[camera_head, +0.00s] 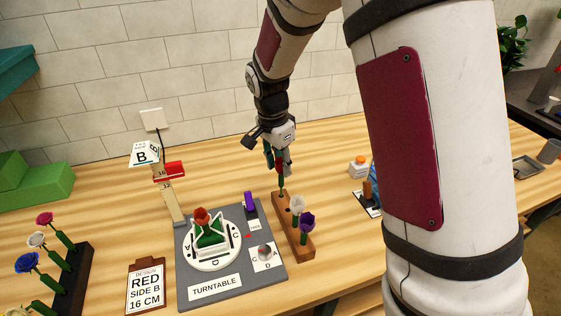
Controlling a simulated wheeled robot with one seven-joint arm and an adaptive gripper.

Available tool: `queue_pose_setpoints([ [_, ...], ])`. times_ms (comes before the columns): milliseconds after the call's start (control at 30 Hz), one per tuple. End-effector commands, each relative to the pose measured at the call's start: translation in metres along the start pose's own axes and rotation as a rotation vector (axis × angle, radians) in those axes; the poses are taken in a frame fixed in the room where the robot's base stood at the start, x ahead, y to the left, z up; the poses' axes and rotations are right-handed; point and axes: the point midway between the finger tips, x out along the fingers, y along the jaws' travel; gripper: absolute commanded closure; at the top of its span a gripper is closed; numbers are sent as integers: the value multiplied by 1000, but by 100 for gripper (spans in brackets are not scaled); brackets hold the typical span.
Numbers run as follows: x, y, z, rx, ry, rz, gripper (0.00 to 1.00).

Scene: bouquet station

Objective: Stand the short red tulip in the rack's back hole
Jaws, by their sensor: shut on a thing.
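My gripper (279,160) is above the back end of the wooden rack (304,247), fingers pointing down and shut on the short red tulip (281,184). The tulip is upright, its red head partly hidden between the fingers, its green stem below. The stem's lower end meets the rack's back end in the picture; I cannot tell whether it is inside the back hole or just above it. A white flower (297,204) and a purple flower (306,221) stand in the rack nearer the front.
A grey turntable board (200,294) left of the rack carries a vase with a red flower (202,216). A height gauge (170,195) with a red slider stands behind it. A clipboard (145,286) and a dark flower rack (75,285) are farther left. A white bottle (358,167) stands right.

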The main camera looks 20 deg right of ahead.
Motion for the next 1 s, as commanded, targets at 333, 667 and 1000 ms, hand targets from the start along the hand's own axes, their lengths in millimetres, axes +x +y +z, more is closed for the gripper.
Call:
queue_pose_setpoints([
  [333, 0, 0, 0, 0, 0, 0, 82],
  [667, 5, 0, 1, 0, 0, 1, 82],
  [1000, 6, 0, 1, 0, 0, 0, 82],
])
